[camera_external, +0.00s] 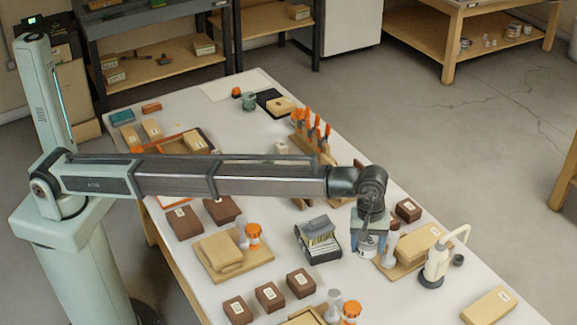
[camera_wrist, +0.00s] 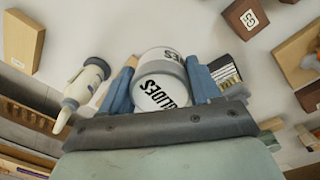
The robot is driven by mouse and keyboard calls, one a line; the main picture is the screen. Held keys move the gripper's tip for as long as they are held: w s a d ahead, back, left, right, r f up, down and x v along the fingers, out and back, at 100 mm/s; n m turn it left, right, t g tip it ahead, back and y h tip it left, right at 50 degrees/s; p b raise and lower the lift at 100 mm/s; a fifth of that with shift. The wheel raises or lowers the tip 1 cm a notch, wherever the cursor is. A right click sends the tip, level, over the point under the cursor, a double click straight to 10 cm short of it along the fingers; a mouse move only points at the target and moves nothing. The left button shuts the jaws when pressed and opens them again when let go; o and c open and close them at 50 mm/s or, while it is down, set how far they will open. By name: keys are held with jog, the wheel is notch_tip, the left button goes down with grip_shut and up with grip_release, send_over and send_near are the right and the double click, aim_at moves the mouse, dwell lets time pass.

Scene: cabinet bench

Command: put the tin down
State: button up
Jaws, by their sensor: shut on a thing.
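The tin (camera_wrist: 163,88) is white with a grey band and dark lettering, and it sits between my gripper's blue fingers in the wrist view. My gripper (camera_wrist: 160,92) is shut on it, one finger on each side. In the external view my gripper (camera_external: 370,232) points down over the right part of the white bench, with the pale tin (camera_external: 369,250) low beneath it. The fingers and wrist partly hide the tin there. I cannot tell whether its base touches the bench.
A white dispenser bottle (camera_external: 434,266) stands right of the tin, and it shows in the wrist view (camera_wrist: 82,88). A dark box of slides (camera_external: 318,240) stands close on the left. A wooden board with a block (camera_external: 412,246) is close on the right. Brown boxes (camera_external: 269,296) stand nearer the front.

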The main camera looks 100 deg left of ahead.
aim_at(369, 239)
notch_tip(369, 239, up, 3)
jog(key=shift+r, duration=0.2)
jog(key=shift+s+a+r, duration=0.2)
jog(key=shift+s+a, duration=0.05)
jog(key=shift+a, duration=0.4)
jog(key=s+a+n, duration=0.2)
jog(key=s+a, duration=0.6)
jog(key=a, duration=0.5)
jog(key=s+a+n, duration=0.2)
jog(key=s+a, duration=0.6)
jog(key=a, duration=0.6)
jog(key=s+a+n, duration=0.2)
jog(key=s+a, duration=0.6)
jog(key=a, duration=0.5)
jog(key=s+a+n, duration=0.3)
jog(key=s+a, duration=0.5)
jog(key=s, duration=0.6)
jog(key=s+a+n, duration=0.2)
jog(key=s+a, duration=0.7)
jog(key=s, duration=0.5)
jog(key=shift+y, duration=0.3)
jog(key=shift+w+d+f, duration=0.1)
jog(key=shift+f, duration=5.2)
jog(key=shift+w+f, duration=0.1)
jog(key=shift+f, duration=5.2)
jog(key=shift+f, duration=0.1)
